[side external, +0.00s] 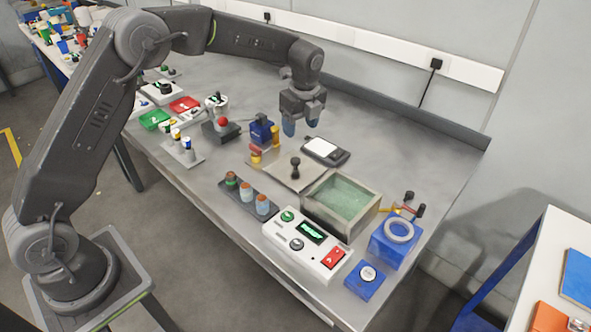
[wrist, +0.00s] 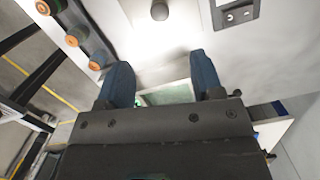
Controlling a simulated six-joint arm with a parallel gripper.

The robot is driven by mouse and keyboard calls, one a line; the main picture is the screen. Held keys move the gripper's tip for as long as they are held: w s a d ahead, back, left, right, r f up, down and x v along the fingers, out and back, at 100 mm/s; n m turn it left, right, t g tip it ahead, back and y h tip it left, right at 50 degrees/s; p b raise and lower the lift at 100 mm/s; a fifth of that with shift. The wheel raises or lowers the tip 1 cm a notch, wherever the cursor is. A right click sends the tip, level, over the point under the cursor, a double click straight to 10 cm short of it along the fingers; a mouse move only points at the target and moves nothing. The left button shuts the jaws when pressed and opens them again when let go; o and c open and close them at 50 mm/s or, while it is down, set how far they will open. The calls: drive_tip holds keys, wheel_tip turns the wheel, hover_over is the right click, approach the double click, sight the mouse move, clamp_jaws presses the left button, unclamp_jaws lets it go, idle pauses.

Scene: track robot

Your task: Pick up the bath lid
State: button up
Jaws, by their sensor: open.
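The bath lid (side external: 290,178) is a flat metallic plate with a dark upright knob (side external: 295,166). It lies on the bench beside the open bath (side external: 323,221), a metal box with greenish contents. In the wrist view the knob (wrist: 159,10) shows at the top edge, roughly centred between the fingers. My gripper (side external: 301,127) has blue fingertips and is open and empty, above the bench and apart from the knob. In the wrist view my gripper (wrist: 160,74) has the greenish bath contents (wrist: 168,95) showing between its fingers.
A small scale (side external: 325,150) lies behind the lid. A blue block (side external: 262,131) stands to its left. A dark rack with several orange-topped vials (side external: 247,195) and a white control box (side external: 305,244) are in front. The bench's back right is clear.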

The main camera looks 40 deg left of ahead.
sight(296, 160)
drive_tip(key=f, duration=0.4)
drive_tip(key=a+f, duration=0.1)
drive_tip(key=f, duration=0.3)
drive_tip(key=a+f, duration=0.1)
drive_tip(key=f, duration=0.4)
drive_tip(key=shift+w+f, duration=0.1)
drive_tip(key=shift+w, duration=0.1)
drive_tip(key=c, duration=1)
